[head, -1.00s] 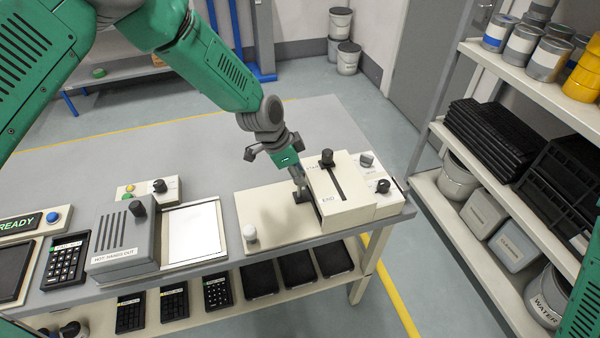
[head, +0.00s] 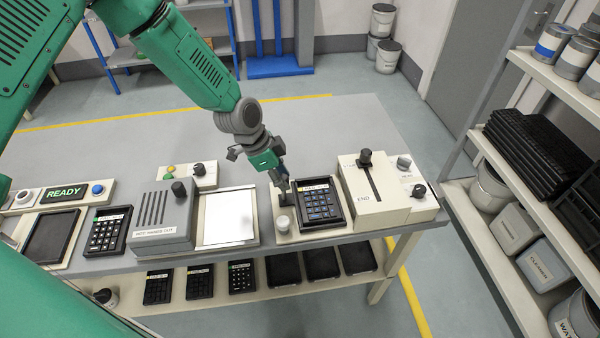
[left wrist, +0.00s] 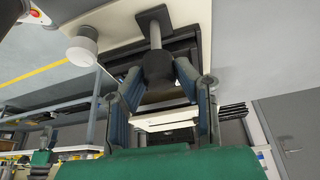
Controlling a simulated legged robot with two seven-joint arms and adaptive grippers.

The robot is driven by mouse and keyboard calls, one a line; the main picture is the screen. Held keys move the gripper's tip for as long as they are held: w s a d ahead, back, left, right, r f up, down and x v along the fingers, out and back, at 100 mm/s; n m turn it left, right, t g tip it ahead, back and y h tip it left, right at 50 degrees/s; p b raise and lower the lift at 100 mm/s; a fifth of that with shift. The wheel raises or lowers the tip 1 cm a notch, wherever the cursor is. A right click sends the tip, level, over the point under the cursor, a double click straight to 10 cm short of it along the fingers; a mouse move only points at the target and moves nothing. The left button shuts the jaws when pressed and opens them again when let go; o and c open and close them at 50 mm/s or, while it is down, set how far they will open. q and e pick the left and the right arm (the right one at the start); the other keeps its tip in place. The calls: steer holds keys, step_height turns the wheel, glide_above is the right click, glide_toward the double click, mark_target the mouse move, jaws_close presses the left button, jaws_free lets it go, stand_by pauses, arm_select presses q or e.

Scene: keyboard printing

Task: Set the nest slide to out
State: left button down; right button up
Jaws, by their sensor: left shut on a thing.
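The nest slide (head: 346,212) shows as a dark frame holding a keypad (head: 319,206), to the left of the cream box marked END (head: 367,210). A dark upright handle (left wrist: 155,35) stands at the slide's left side. My left gripper (head: 283,184) is shut on this handle's dark knob (left wrist: 158,68), with one finger on each side of it in the left wrist view. A white knob (head: 282,223) stands just in front of the handle; it also shows in the left wrist view (left wrist: 82,46). My right gripper is not in view.
To the left are a white panel (head: 229,216), a grey HOT box (head: 160,222) and a READY display (head: 65,194). A shelf rack (head: 480,150) stands at the right. The back of the bench (head: 150,140) is clear.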

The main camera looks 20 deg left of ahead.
arm_select(q)
steer(key=shift+s+a+r, duration=0.1)
steer(key=shift+s+a, duration=0.1)
steer(key=shift+a, duration=0.25)
steer(key=shift+s+a, duration=0.1)
steer(key=shift+a, duration=0.2)
steer(key=c, duration=1.3)
jaws_free()
steer(key=shift+o, duration=0.2)
steer(key=shift+s+a, duration=0.1)
steer(key=shift+s, duration=0.05)
steer(key=shift+a, duration=0.1)
steer(key=v, duration=1.1)
steer(key=shift+s+a+r, duration=0.15)
steer(key=shift+a+r, duration=0.1)
steer(key=shift+r, duration=0.1)
